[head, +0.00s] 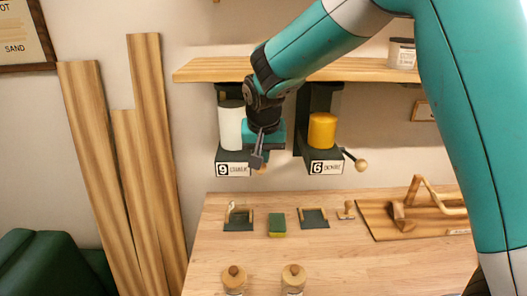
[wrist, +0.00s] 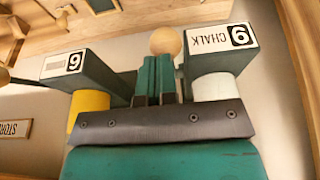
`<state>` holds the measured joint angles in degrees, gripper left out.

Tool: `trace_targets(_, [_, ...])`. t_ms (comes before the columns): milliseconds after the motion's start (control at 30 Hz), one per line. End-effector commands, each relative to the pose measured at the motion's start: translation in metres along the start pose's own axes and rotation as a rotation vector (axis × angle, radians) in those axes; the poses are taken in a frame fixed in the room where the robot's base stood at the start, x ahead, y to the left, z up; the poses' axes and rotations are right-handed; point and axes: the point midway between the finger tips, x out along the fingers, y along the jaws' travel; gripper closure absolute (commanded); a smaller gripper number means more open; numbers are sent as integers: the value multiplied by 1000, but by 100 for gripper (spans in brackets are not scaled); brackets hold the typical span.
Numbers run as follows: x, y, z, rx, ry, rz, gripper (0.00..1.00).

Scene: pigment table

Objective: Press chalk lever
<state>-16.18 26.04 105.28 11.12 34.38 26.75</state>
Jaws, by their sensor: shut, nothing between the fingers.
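The chalk dispenser, labelled 9 (head: 234,170), hangs under the shelf with a white cylinder (head: 231,125) on it. In the wrist view its label (wrist: 222,38) reads CHALK upside down. The chalk lever's round wooden knob (wrist: 166,41) shows just beyond my fingertips; its rod is mostly hidden. My gripper (head: 257,161) is shut and empty, pointing down just right of the label in the head view, and covers most of the knob there. In the wrist view my closed fingers (wrist: 158,64) line up with the knob; I cannot tell whether they touch it.
A second dispenser, labelled 6 (head: 326,167), holds a yellow cylinder (head: 322,131); its lever knob (head: 361,165) sticks out right. The wooden shelf (head: 205,69) is above. The table (head: 215,257) below carries a green sponge (head: 277,224), small dark trays and two lidded jars.

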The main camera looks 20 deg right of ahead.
Motion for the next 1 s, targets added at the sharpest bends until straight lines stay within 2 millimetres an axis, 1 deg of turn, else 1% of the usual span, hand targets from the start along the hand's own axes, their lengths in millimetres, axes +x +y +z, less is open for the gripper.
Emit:
trace_targets(267, [2, 0, 1, 0, 4, 0, 100])
trace_targets(467, [12, -1, 8, -2, 50, -1, 100])
trace_targets(800, [44, -1, 29, -3, 250, -1, 100])
trace_targets(1000, [60, 0, 37, -2, 379, -1, 100])
